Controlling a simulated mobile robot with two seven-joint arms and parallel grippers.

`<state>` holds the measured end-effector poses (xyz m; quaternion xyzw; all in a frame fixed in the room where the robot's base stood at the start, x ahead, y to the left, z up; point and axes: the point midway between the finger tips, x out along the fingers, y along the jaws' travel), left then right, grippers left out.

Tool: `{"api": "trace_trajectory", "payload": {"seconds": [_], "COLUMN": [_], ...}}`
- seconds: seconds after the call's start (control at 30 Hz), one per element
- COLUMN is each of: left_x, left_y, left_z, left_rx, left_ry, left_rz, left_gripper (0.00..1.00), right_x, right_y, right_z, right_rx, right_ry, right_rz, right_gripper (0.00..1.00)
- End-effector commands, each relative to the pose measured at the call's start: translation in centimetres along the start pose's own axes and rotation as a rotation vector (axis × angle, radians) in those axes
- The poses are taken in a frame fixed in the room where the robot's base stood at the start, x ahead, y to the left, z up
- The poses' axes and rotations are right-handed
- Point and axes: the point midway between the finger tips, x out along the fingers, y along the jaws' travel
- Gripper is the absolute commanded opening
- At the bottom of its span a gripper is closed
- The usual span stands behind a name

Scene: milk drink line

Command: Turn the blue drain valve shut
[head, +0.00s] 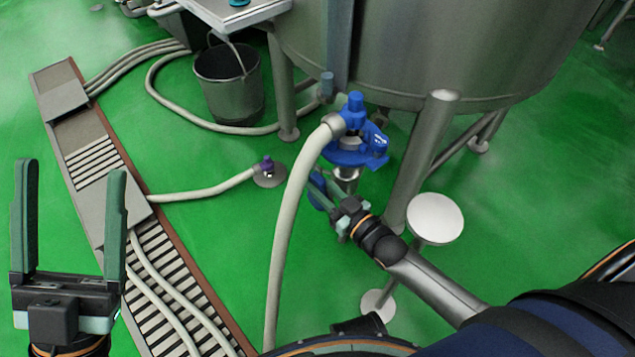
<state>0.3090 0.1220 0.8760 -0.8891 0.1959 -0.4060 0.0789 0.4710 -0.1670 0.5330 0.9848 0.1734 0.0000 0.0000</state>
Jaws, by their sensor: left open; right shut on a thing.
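The blue drain valve (316,199) shows as a small blue handle low under the steel tank, below a larger blue fitting (355,150). My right gripper (323,193) comes in from the lower right and is shut on this handle. Its green fingers cover part of the handle, so the handle's exact turn angle is hard to tell. My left gripper (70,225) is open and empty at the far left, its fingers pointing up, well away from the valve.
The tank (430,45) stands on steel legs around the valve. A pale hose (287,220) runs down from the blue fitting. A steel bucket (228,85) stands behind it. A floor drain grating (175,250) runs along the left. A round white-topped stand (435,217) is near my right arm.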

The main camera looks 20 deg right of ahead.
Motion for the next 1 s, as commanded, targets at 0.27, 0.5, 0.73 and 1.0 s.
{"api": "trace_trajectory", "payload": {"seconds": [0.27,0.5,0.73,1.0], "left_x": [-0.1,-1.1,-3.2,-4.7], "left_y": [0.0,0.5,1.9,3.1], "left_z": [0.1,1.2,3.5,5.3], "left_rx": [-0.001,-0.004,0.016,0.032], "left_ry": [0.0,-0.005,-0.018,-0.041], "left_rz": [-0.005,-0.004,0.012,0.029], "left_gripper": [0.78,0.78,0.78,0.78], "right_x": [-0.1,-0.5,-1.4,-2.4], "right_y": [-0.1,-0.1,0.0,0.0], "right_z": [0.1,0.6,1.0,1.0], "right_rx": [0.0,0.001,0.001,0.001], "right_ry": [0.003,0.074,0.231,0.426], "right_rz": [-0.001,-0.001,0.001,0.001], "right_gripper": [0.0,0.0,0.0,0.0]}}
